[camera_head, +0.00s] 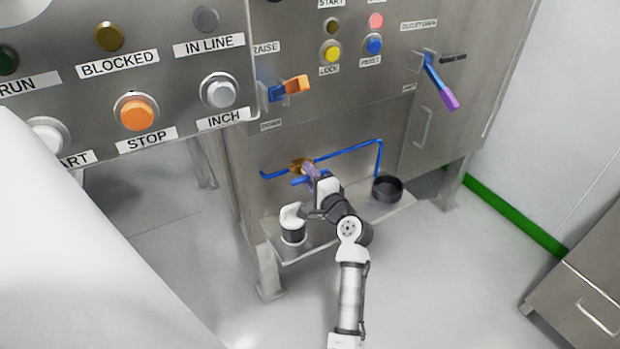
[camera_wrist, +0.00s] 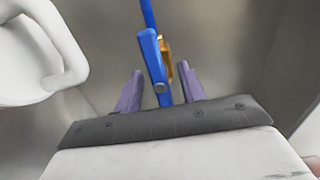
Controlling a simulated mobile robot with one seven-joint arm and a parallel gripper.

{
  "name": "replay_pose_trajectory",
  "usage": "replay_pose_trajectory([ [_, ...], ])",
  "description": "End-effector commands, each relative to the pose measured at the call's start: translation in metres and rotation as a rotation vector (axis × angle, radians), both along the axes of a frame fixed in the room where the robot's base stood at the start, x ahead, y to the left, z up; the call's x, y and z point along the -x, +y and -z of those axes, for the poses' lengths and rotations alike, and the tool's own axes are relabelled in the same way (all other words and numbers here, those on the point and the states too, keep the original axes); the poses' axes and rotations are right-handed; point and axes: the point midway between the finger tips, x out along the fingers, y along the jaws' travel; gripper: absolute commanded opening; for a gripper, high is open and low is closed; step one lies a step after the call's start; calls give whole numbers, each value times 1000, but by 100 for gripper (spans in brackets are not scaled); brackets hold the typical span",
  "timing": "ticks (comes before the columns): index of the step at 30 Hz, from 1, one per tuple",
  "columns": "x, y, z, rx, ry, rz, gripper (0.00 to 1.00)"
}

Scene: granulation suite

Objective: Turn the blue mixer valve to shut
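The mixer valve has a brass body (camera_head: 299,165) on a thin blue pipe (camera_head: 345,153) low on the steel cabinet. Its blue lever (camera_wrist: 152,55) shows in the wrist view, lying nearly along the pipe, with the brass body (camera_wrist: 167,58) just beside it. In the head view my arm partly hides the valve. My gripper (camera_wrist: 160,85) is open, with its two purple fingers on either side of the lever's lower end and gaps on both sides. In the head view my gripper (camera_head: 311,171) is right at the valve.
A white jug with a handle (camera_wrist: 30,55) is close at left in the wrist view. A black round cup (camera_head: 387,189) stands on the low shelf (camera_head: 405,206). Other levers, one orange-tipped (camera_head: 290,87) and one purple-tipped (camera_head: 440,85), are higher up. A button panel (camera_head: 165,85) fills the upper left.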

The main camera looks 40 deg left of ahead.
Motion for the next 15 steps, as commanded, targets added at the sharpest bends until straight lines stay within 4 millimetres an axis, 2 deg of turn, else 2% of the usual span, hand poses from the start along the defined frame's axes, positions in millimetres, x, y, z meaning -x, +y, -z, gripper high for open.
replay_pose_trajectory([
  [8,-1,1,0,0,1,0,40],
  [15,-1,1,0,0,1,0,10],
])
